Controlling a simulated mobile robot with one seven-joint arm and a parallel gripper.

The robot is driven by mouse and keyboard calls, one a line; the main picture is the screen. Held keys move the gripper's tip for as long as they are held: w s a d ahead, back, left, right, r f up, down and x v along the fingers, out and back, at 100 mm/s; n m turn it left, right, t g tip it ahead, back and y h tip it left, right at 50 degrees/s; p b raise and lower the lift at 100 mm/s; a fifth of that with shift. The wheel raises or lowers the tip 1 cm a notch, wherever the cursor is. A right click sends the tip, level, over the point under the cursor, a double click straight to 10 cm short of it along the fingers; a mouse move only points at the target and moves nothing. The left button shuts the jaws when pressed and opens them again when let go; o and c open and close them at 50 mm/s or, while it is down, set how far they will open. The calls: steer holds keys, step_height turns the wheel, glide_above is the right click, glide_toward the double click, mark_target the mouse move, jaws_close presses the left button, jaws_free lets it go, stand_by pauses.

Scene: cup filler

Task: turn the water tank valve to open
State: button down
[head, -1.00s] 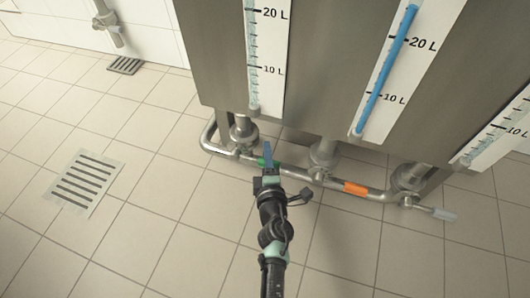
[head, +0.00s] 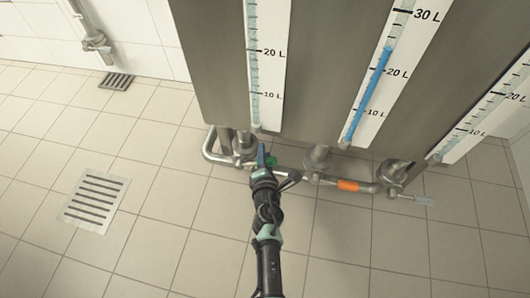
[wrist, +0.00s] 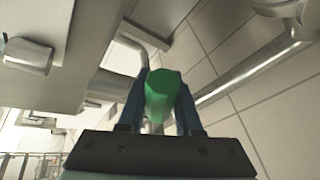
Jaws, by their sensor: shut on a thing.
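The steel water tank (head: 325,60) stands at the top of the head view, with a pipe (head: 322,182) along its lower edge. A green valve handle (head: 272,161) sits on this pipe near the left end. My gripper (head: 263,157) is at the handle, its blue fingers partly covering it. In the wrist view the green handle (wrist: 163,92) lies between the two blue fingers of my gripper (wrist: 160,104), which are shut on it. The valve body behind the handle is mostly hidden.
Scaled gauge strips line the tank front; the middle one holds a blue column (head: 368,95). A floor drain (head: 94,200) lies at left. The tiled floor around my arm is clear.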

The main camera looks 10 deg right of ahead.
steer(key=a+r+n+h+p, duration=0.1)
steer(key=p, duration=0.1)
steer(key=a+r+n+g+h+p, duration=0.1)
steer(key=r+n+p, duration=0.1)
steer(key=shift+w+a, duration=0.1)
steer(key=shift+w, duration=0.25)
steer(key=shift+w+a+r+n+g+h, duration=0.15)
steer(key=shift+w+a+r+n+h, duration=0.05)
steer(key=shift+a+n+h, duration=0.5)
steer(key=shift+w+a+r+n+g+h, duration=0.15)
steer(key=shift+w+a+n+g+h, duration=0.1)
steer(key=shift+a+n+h, duration=0.45)
steer(key=shift+w+a+r+n+g+h, duration=0.1)
steer(key=shift+w+a+r+n+h, duration=0.1)
steer(key=shift+a+n+h, duration=0.5)
steer(key=shift+n+y, duration=0.3)
steer(key=c, duration=0.6)
jaws_free()
steer(key=shift+d, duration=0.1)
